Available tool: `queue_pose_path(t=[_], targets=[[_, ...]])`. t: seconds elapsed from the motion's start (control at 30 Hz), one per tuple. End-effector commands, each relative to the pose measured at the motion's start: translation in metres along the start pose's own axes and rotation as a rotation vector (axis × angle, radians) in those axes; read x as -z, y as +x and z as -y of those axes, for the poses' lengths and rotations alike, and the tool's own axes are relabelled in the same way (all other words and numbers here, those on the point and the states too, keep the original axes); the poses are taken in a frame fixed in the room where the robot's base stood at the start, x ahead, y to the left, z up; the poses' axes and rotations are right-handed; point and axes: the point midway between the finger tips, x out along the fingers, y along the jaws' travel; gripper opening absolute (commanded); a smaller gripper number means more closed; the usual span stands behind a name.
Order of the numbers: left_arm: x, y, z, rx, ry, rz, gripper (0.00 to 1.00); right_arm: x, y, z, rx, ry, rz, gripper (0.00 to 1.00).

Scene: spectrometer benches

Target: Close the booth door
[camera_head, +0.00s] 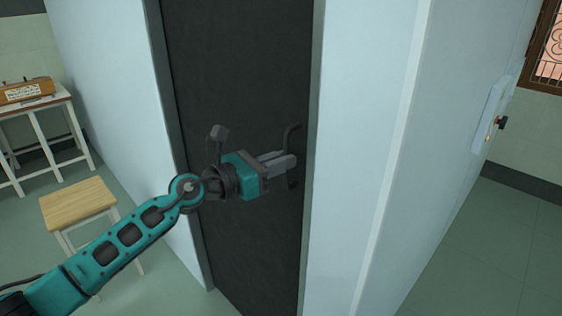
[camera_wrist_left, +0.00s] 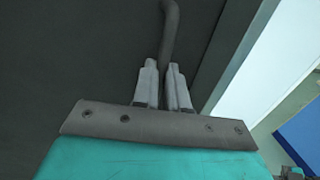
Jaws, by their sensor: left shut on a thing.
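The dark booth door (camera_head: 240,80) stands in a grey frame between pale blue walls and looks flush with that frame. A dark vertical bar handle (camera_head: 292,136) is on the door near its right edge. My left gripper (camera_head: 292,163) comes in from the left and is shut on the handle. The left wrist view shows the handle (camera_wrist_left: 170,30) running down between the two pale fingertips (camera_wrist_left: 166,75). My right gripper is not in view.
The booth's pale blue wall (camera_head: 360,120) borders the door at right. A wooden-topped stool (camera_head: 78,202) stands at left. Behind it is a white table (camera_head: 45,105) bearing a wooden instrument (camera_head: 27,91). Green tiled floor (camera_head: 490,250) is open at right.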

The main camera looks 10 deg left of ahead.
Motion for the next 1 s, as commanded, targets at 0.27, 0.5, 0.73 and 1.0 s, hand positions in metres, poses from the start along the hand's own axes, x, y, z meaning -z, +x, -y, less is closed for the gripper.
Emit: queue_pose_path(t=[0.27, 0.5, 0.73, 1.0], targets=[[0.003, 0.002, 0.007, 0.015, -0.005, -0.004, 0.17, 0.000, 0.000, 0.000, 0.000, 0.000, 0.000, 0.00], [0.002, 0.001, 0.005, 0.011, -0.004, -0.003, 0.37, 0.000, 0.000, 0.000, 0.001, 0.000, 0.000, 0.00], [0.001, -0.001, 0.003, 0.008, -0.003, -0.002, 0.37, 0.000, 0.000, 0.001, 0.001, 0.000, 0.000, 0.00], [0.005, -0.038, 0.002, 0.005, -0.002, -0.005, 0.37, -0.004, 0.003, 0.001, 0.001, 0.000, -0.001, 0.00]])
